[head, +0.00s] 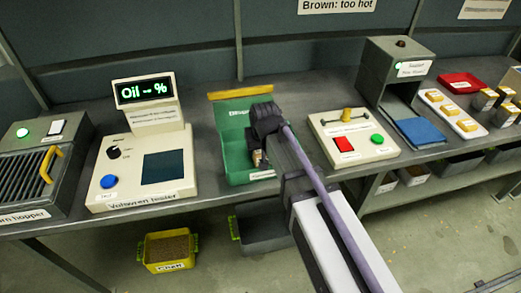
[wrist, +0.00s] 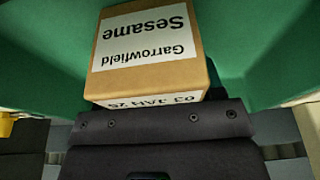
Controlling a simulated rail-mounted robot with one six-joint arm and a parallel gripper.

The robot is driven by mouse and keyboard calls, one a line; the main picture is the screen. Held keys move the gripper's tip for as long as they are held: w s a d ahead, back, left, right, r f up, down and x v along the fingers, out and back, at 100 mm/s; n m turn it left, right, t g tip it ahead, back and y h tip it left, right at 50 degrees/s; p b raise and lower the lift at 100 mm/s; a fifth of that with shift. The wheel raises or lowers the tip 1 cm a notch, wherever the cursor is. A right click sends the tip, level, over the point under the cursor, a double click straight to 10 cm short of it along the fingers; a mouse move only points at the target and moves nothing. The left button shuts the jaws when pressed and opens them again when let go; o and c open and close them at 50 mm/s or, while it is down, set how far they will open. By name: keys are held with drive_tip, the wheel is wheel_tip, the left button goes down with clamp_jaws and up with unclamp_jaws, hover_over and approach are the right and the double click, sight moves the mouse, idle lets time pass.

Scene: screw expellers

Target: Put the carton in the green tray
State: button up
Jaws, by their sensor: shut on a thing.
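The carton (wrist: 150,75) is a brown box labelled "Garrowfield Sesame", its text upside down in the wrist view. My gripper (wrist: 165,122) is shut on it, with one dark jaw across its lower edge. In the head view my gripper (head: 262,146) is over the green tray (head: 233,150), and only a small brown bit of the carton (head: 258,159) shows beneath it. Green tray surfaces surround the carton in the wrist view. Whether the carton touches the tray floor I cannot tell.
A tester with a display (head: 143,90) stands left of the tray. A cream control box (head: 352,138) with red and green buttons stands right. Further right are a grey machine (head: 392,70) and a red tray (head: 461,83). Bins, one yellow (head: 168,250), sit below the bench.

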drive_tip(key=o, duration=1.2)
drive_tip(key=shift+c, duration=0.2)
drive_tip(key=p+v, duration=1.2)
drive_tip(key=shift+r, duration=0.3)
drive_tip(key=shift+d+f, duration=0.1)
drive_tip(key=s+d+m+g, duration=0.2)
drive_tip(key=s+d+g, duration=0.1)
drive_tip(key=s+d, duration=0.8)
drive_tip(key=d, duration=0.5)
drive_tip(key=shift+s+f+m+h, duration=0.3)
drive_tip(key=shift+s+f+h, duration=0.05)
drive_tip(key=shift+h, duration=0.05)
drive_tip(key=shift+d, duration=0.15)
